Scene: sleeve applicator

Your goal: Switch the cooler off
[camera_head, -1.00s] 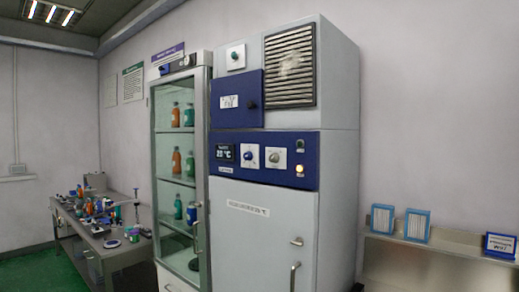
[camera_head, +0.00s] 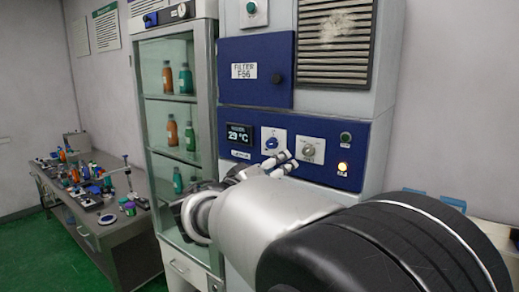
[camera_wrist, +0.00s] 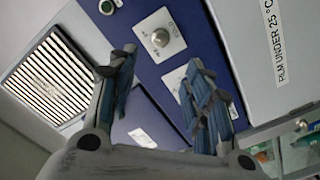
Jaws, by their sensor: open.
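The cooler is a tall grey cabinet with a dark blue control panel (camera_head: 228,155). My gripper (camera_head: 281,163) is open and empty in front of the panel, just below the two knobs. In the wrist view, the silver knob (camera_wrist: 160,38) shows beyond my open fingers (camera_wrist: 160,60); the right finger covers part of the other plate.
A blue filter door (camera_head: 255,72) and a vent grille (camera_head: 336,42) sit above the panel. A glass-door cabinet (camera_head: 180,28) with bottles stands close on the left. A cluttered table (camera_head: 105,226) is farther left. A low shelf is partly hidden behind my arm.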

